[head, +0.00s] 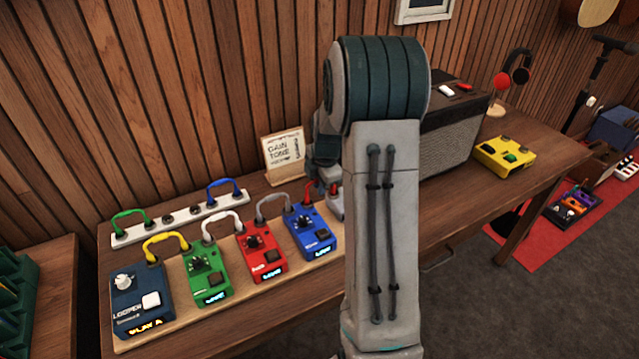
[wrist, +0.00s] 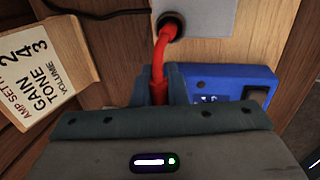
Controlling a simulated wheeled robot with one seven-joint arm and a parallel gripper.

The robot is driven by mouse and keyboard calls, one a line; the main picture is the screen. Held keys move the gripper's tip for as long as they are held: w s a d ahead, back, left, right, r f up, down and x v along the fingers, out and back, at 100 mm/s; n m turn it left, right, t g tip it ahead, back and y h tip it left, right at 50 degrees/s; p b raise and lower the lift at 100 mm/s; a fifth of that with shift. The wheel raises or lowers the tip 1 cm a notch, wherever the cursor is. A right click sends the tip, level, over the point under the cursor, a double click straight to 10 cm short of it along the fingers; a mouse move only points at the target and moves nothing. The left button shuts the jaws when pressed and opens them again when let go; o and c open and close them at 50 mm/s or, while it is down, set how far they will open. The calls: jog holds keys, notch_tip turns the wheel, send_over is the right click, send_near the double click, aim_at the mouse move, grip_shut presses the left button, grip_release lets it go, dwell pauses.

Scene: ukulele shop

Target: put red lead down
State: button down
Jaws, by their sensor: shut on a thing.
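The red lead (wrist: 160,58) shows in the wrist view between my gripper (wrist: 160,90) and a black socket (wrist: 172,24) on a grey plate. Its upper end meets the socket. Its lower end is between my gripper's fingers, which are shut on it. In the head view small red parts of the lead (head: 308,190) show just behind the blue pedal (head: 312,231), beside my arm. The blue pedal also shows in the wrist view (wrist: 238,86), right of and partly behind my gripper. My arm hides much of the gripper in the head view.
Green, red and dark blue pedals stand left on a wooden board (head: 135,338), joined by coloured leads. A white strip (head: 180,217) lies behind. A sign (head: 285,155) stands at the wall, an amplifier (head: 450,125) at right. Bare tabletop (head: 475,205) lies before the yellow pedal (head: 505,151).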

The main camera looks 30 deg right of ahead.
jog(key=c, duration=1.4)
grip_release()
jog(key=shift+f, duration=0.1)
jog(key=shift+c, duration=0.2)
jog(key=shift+r, duration=0.4)
jog(key=v, duration=1.1)
jog(key=s+a+m, duration=0.8)
jog(key=s+m, duration=0.1)
jog(key=s, duration=0.2)
jog(key=s+a+r+m, duration=0.1)
jog(key=s+a+m, duration=0.7)
jog(key=s, duration=0.4)
jog(key=shift+s+r+m+t, duration=0.15)
jog(key=shift+r+m+t, duration=0.15)
jog(key=shift+m, duration=0.4)
